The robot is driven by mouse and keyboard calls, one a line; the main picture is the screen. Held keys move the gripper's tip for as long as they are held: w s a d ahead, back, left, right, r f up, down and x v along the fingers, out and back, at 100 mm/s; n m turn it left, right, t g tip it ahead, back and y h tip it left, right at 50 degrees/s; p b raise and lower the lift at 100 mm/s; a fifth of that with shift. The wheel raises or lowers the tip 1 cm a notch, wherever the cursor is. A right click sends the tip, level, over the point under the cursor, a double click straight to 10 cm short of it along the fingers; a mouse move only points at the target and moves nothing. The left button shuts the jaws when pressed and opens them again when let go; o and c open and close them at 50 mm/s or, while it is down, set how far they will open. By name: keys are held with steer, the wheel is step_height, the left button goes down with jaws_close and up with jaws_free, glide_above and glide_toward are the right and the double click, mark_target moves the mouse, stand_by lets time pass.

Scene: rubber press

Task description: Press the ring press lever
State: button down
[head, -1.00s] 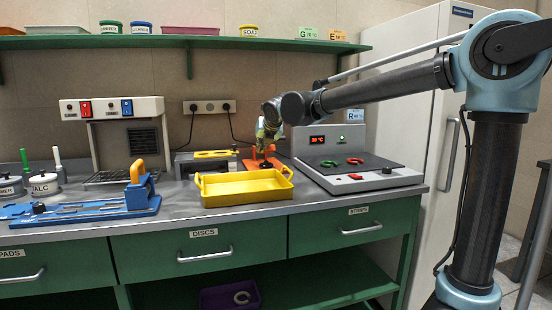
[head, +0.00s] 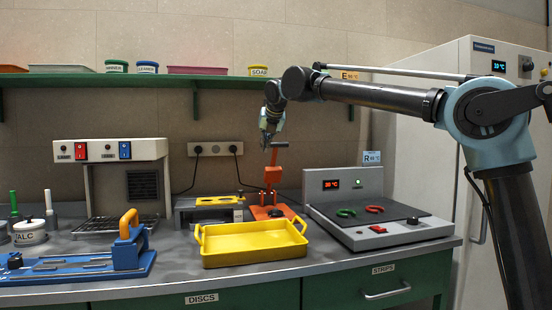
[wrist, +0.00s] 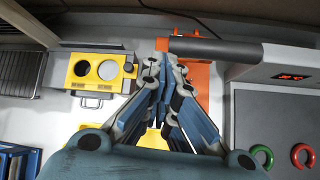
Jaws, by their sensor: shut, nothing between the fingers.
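The orange ring press (head: 272,177) stands at the back of the bench, behind the yellow tray. In the wrist view the handle shows as a dark grey bar (wrist: 217,50) with an orange end, just beyond my fingertips. My gripper (head: 266,147) is shut and empty, pointing down beside the lever's left end. It also shows in the wrist view (wrist: 164,69). I cannot tell whether the fingertips touch the lever.
The yellow tray (head: 252,261) stands in front of the press. A hot plate unit (head: 400,237) with green and red rings is to the right. A yellow-topped device (wrist: 101,71) is close on the left. The green shelf (head: 120,80) runs above.

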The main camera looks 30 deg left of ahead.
steer(key=w+a+r, duration=0.4)
steer(key=shift+w+a+r, duration=0.15)
steer(key=shift+w+a, duration=0.05)
steer(key=shift+w, duration=0.15)
stand_by(0.5)
steer(key=shift+r, duration=0.1)
